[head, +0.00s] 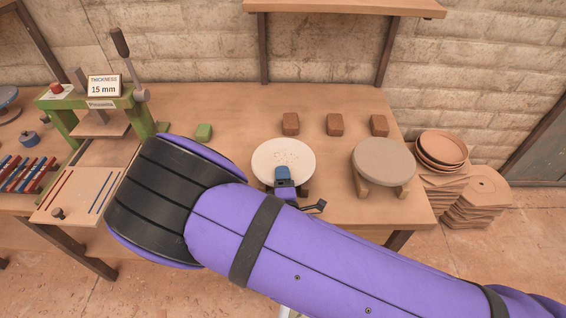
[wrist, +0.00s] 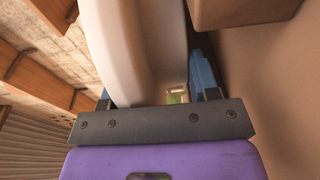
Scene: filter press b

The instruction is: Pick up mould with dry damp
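A round cream mould (head: 283,155) with small specks on its top lies level on dark supports near the bench's front, middle of the head view. My gripper (head: 285,176) is at its near edge, with a blue finger over the top. In the wrist view my gripper (wrist: 160,95) has its blue fingers apart, one on each side of the mould's rim (wrist: 125,50). A gap shows beside the right finger; contact at the fingertips is hidden. A second round mould (head: 384,155), grey-brown, sits on wooden blocks to the right.
A green press (head: 95,110) with a "15 mm" sign stands left. Stacked clay plates (head: 442,150) are right of the bench. A shelf (head: 345,7) hangs above.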

